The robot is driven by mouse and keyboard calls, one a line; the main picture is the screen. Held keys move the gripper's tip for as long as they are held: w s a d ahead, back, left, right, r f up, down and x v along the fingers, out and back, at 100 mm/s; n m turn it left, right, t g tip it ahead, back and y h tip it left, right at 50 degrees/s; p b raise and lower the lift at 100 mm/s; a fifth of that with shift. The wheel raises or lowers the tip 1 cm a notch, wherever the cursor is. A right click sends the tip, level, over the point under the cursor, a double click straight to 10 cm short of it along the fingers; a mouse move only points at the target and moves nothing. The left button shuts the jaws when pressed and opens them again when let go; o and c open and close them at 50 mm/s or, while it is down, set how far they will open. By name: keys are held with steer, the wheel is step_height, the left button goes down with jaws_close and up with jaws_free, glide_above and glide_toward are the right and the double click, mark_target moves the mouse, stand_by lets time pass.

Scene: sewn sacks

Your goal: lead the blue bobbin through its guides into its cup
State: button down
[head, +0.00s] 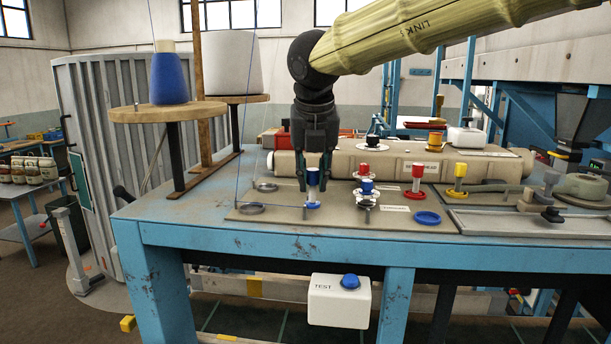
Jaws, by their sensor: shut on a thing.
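My gripper (314,178) points down over the left part of the work board and is shut on the blue bobbin (312,177). The bobbin is upright, and its blue foot (313,205) is at or just above the board; I cannot tell which. A thin blue thread (246,110) comes down from above and runs low across the board to the bobbin. Two grey rings, one behind (266,187) and one in front (250,208), lie left of my gripper. I cannot tell whether the thread passes through either. A blue ring-shaped cup (427,218) sits farther right, near the front edge.
A stacked red, white and blue piece (367,187) stands just right of my gripper. Red (417,171) and yellow (459,171) bobbins stand farther right. A long beige roll (480,160) lies behind. A large blue thread cone (168,78) stands at left.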

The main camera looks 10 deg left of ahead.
steer(key=shift+d+b, duration=0.85)
steer(key=shift+d, duration=2.95)
steer(key=shift+d+p, duration=1.05)
steer(key=shift+d, duration=6.6)
steer(key=shift+f, duration=0.55)
steer(key=c, duration=1.2)
jaws_free()
